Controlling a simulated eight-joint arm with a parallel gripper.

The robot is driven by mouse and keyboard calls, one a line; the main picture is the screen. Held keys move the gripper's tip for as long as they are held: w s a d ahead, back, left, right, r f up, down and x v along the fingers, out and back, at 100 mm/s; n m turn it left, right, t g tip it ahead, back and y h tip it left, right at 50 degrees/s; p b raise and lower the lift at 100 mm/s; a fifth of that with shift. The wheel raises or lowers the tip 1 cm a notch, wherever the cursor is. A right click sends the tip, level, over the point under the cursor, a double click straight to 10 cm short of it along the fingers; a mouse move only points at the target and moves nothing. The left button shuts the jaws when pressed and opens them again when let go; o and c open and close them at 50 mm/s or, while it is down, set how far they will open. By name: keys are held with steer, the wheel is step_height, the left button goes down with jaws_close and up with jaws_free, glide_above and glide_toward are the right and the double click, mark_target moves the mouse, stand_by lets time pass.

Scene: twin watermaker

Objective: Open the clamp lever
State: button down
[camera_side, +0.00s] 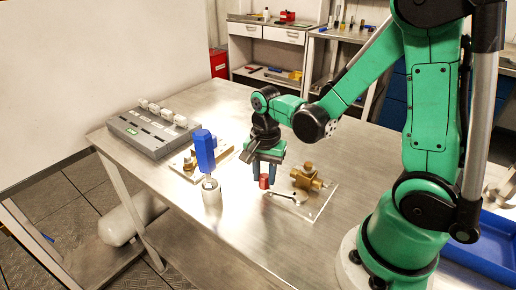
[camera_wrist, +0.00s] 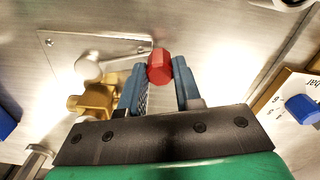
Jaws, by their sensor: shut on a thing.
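A brass fitting (camera_side: 306,178) stands on the plate, to the right of the grip. My gripper (camera_side: 264,178) points down with its blue fingers on either side of the red grip, shut on it. The fingers partly hide the grip, and how it joins the lever is unclear.
A second board with brass parts (camera_side: 190,162) and a grey switch box (camera_side: 150,130) lie farther left. The front of the metal table (camera_side: 245,235) is clear.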

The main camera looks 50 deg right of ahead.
steer(key=shift+w+d+m, duration=0.15)
steer(key=shift+d+m, duration=0.7)
steer(key=shift+m, duration=0.45)
steer(key=c, duration=0.6)
jaws_free()
step_height(320, 180, up, 6)
steer(key=shift+f, duration=0.2)
